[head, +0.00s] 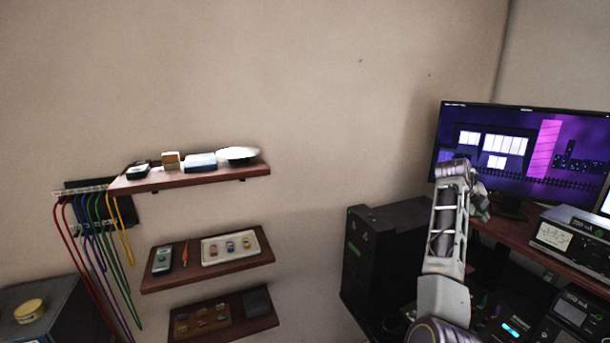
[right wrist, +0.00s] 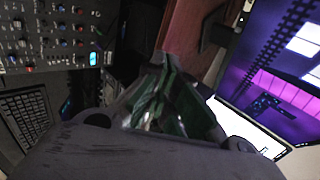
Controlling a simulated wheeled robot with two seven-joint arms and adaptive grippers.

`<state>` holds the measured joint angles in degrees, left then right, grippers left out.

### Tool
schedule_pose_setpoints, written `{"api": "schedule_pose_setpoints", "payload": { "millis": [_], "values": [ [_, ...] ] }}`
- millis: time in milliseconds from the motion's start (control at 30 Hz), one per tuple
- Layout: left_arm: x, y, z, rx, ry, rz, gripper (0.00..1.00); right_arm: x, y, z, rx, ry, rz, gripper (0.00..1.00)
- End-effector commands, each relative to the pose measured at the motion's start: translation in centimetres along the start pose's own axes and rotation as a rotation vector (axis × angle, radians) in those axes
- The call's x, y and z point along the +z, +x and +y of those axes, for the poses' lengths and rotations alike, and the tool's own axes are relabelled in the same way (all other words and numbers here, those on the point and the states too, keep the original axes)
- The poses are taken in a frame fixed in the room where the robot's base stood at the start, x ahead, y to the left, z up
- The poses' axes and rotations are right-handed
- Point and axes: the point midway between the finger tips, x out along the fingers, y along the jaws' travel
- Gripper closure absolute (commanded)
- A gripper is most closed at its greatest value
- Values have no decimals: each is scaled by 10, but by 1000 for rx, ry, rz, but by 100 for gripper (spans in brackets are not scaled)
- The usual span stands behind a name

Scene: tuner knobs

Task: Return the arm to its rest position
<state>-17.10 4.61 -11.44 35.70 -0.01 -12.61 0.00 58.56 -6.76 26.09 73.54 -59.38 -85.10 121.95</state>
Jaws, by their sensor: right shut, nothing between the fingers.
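My right arm rises from the lower right of the head view, in front of the desk and monitor. My right gripper (head: 481,206) is small and partly hidden behind the wrist there, close to the monitor's lower left in the picture. In the right wrist view the gripper (right wrist: 172,105) shows as dark, greenish fingers, shut with nothing held. A grey panel with several knobs (right wrist: 58,32) and a small lit display lies at the upper left of that view, apart from the fingers. My left gripper is not in view.
A monitor (head: 524,155) stands on the red-brown desk (head: 492,228), with an instrument (head: 565,238) at its right. A black computer case (head: 375,252) stands left of my arm. Wall shelves (head: 205,183) hold small items; coloured cables (head: 95,245) hang beside them. The wall between is bare.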

Motion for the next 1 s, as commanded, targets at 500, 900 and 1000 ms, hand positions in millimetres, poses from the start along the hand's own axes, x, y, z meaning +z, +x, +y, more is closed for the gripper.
{"api": "schedule_pose_setpoints", "payload": {
  "millis": [500, 900, 1000],
  "values": [
    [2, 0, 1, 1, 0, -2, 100, -10, 14, 20, 4, -100, -1, 100],
    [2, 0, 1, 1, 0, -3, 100, -28, 37, 60, 7, -312, -12, 100],
    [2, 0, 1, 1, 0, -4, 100, -35, 43, 76, 9, -395, -20, 100]
  ]
}}
